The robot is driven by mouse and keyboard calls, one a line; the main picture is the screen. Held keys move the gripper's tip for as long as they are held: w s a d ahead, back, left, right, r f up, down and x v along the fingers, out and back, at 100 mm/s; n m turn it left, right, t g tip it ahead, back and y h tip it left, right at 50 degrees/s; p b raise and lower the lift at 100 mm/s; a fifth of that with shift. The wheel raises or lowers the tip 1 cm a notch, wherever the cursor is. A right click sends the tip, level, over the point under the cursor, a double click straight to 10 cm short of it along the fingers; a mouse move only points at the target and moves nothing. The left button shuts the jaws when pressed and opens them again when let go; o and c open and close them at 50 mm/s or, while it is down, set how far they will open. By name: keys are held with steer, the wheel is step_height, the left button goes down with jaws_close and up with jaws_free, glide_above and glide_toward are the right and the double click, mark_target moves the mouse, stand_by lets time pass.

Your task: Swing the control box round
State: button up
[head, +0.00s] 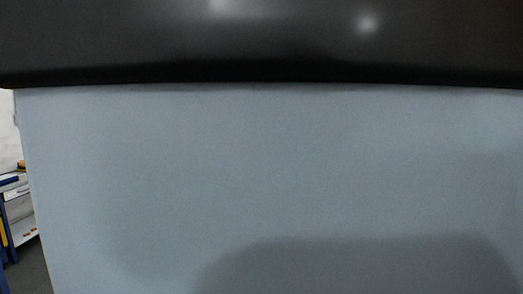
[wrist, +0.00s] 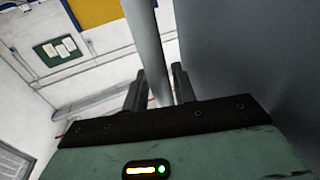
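A large grey-blue panel (head: 270,170) fills most of the head view, very close; I take it to be the control box, but its full outline is not seen. In the wrist view a dark grey-blue flat surface (wrist: 250,50), which looks like the same box, stands on the right. A smooth grey bar (wrist: 148,45) runs down between the two dark fingers of my gripper (wrist: 159,88). The fingers lie close on both sides of the bar with no clear gap, so my gripper appears shut on it. My gripper does not show in the head view.
A dark glossy band (head: 270,45) covers the top of the head view. A blue-framed shelf or bench (head: 18,210) shows at far left. The wrist view shows a pale wall with a green notice board (wrist: 60,50), a yellow panel (wrist: 95,10) and pipes.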

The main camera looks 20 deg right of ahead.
steer(key=d+b, duration=0.7)
steer(key=d, duration=1)
steer(key=shift+d, duration=0.2)
